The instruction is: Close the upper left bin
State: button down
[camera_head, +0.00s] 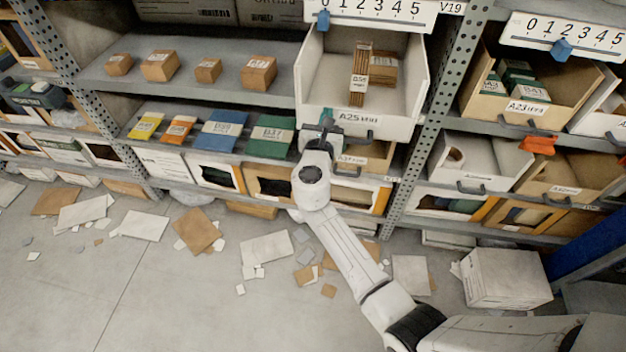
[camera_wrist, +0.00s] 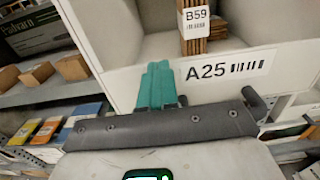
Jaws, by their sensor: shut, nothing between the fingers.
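The upper left bin is a white open-topped bin (camera_head: 390,122) labelled A25, in the upper bay left of the middle post. It juts out past the shelf edge, and its inside shows from above. Brown cartons (camera_head: 360,75) stand in it. A dark handle (camera_head: 355,134) is on its front. My gripper (camera_head: 326,117) is at the left part of the bin's front, its teal fingers shut and empty. In the wrist view the fingers (camera_wrist: 160,85) overlap the white front wall (camera_wrist: 125,85), left of the A25 label; I cannot tell if they touch it.
Small brown boxes (camera_head: 160,65) stand on the shelf to the left, with coloured packs (camera_head: 220,135) below. A perforated post (camera_head: 437,115) stands close right of the bin, with other open bins (camera_head: 535,110) beyond. Flat cartons and paper litter the floor (camera_head: 90,290).

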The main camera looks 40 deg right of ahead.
jog(key=b+x, duration=0.5)
jog(key=x, duration=0.8)
jog(key=shift+f+b, duration=0.15)
jog(key=shift+b, duration=0.15)
jog(key=shift+w+d+b, duration=0.3)
jog(key=shift+w+d, duration=0.05)
jog(key=shift+d, duration=0.05)
jog(key=shift+w+d+r, duration=0.1)
jog(key=shift+w+r, duration=0.05)
jog(key=shift+r, duration=0.1)
jog(key=shift+r, duration=0.15)
